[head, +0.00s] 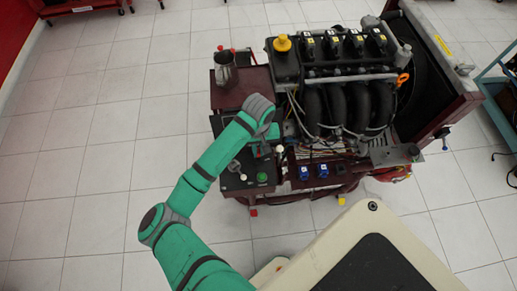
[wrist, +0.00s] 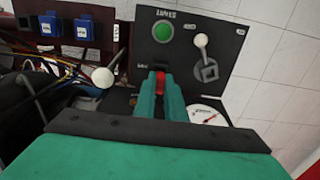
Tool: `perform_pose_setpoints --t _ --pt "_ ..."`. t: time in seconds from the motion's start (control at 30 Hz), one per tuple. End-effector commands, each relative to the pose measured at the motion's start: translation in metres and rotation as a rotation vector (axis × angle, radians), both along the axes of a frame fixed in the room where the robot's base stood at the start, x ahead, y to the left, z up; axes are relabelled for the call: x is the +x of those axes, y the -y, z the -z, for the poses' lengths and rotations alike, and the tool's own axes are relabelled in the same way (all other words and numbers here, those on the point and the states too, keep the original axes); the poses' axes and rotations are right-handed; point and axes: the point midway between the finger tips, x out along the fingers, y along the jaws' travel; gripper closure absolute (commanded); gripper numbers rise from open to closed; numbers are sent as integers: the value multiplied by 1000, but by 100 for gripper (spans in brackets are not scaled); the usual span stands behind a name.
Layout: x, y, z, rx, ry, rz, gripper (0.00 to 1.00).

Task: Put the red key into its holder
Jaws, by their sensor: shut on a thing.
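The red key (wrist: 160,80) shows as a small red piece between the two green fingertips of my gripper (wrist: 161,84) in the wrist view. My gripper is shut on it, over the dark control panel (wrist: 213,30). The fingers hide the key's far end and the panel just behind it, so I cannot tell whether the key touches or enters a holder. No separate key holder can be made out. In the head view my gripper (head: 262,148) is above the panel (head: 233,184) at the engine stand's left side; the key cannot be made out there.
The panel carries a green button (wrist: 163,33), a white-knobbed lever (wrist: 202,58) and a round white gauge (wrist: 207,116) close to the fingers. A white ball knob (wrist: 103,78), wires and blue sockets (wrist: 76,26) lie left. The engine (head: 335,85) stands right of my arm.

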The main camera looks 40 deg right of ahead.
Motion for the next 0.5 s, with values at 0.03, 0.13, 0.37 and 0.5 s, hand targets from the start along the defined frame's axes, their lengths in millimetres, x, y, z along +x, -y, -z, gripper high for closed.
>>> perform_pose_setpoints --t 0.03,0.13,0.37,0.5 --pt "0 0 1 0 0 -1 100" --pt "0 0 4 1 -1 0 100" --pt "0 0 10 0 -1 0 100" --pt "0 0 13 -1 -1 0 100"
